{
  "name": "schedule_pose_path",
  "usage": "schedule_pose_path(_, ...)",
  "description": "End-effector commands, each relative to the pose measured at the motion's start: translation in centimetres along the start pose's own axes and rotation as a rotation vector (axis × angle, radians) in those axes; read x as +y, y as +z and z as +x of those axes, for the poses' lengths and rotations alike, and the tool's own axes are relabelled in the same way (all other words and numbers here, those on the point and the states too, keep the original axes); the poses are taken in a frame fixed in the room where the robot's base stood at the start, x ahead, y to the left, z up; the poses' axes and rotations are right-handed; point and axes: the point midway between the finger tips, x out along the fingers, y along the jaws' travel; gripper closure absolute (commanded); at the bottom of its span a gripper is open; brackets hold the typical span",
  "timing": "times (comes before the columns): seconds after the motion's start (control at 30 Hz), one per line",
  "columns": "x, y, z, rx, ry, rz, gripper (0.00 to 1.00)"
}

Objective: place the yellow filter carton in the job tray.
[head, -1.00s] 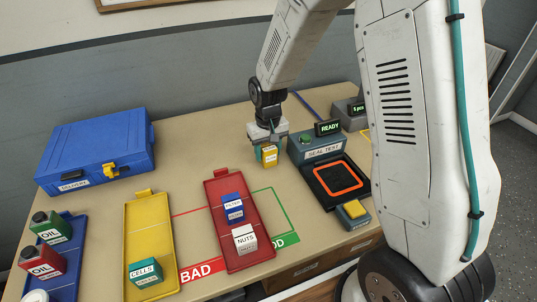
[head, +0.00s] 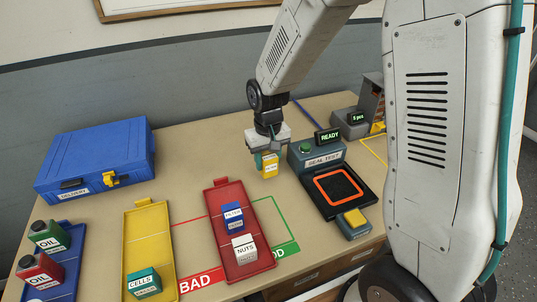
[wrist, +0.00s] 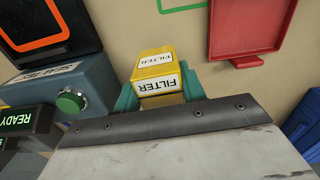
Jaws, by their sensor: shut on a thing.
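The yellow filter carton (head: 270,168) is between the fingers of my gripper (head: 266,158), which is shut on it. In the wrist view the carton (wrist: 158,75) shows white FILTER labels, with a teal finger on each side. In the head view it is left of the seal test station; its height above the table is hard to tell. No tray is labelled as the job tray. A red tray (head: 257,258) holds a blue filter carton (head: 232,217) and a white NUTS box (head: 244,249). A yellow tray (head: 148,232) holds a teal CELLS box (head: 144,283).
A blue tray (head: 70,242) with green and red oil bottles is at the left. A blue DELIVERY case (head: 97,155) stands behind the trays. The SEAL TEST station (head: 316,157), with its black pad, stands right of my gripper. Bare table lies between case and gripper.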

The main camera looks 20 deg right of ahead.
Motion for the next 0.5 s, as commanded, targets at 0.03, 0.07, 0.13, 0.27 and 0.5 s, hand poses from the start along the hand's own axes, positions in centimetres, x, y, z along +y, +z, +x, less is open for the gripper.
schedule_pose_path(0.03, -0.6, 1.3, -0.2, 0.001, 0.000, -0.003, 0.87)
schedule_pose_path(0.07, -0.9, 2.0, -0.3, 0.001, 0.000, -0.003, 0.87)
schedule_pose_path(0.13, -1.7, 3.8, -0.5, 0.001, 0.000, -0.003, 0.87)
schedule_pose_path(0.27, -3.0, 6.8, -0.7, 0.002, 0.000, -0.004, 0.87)
schedule_pose_path(0.5, -4.5, 9.9, -1.1, 0.001, 0.000, -0.001, 0.87)
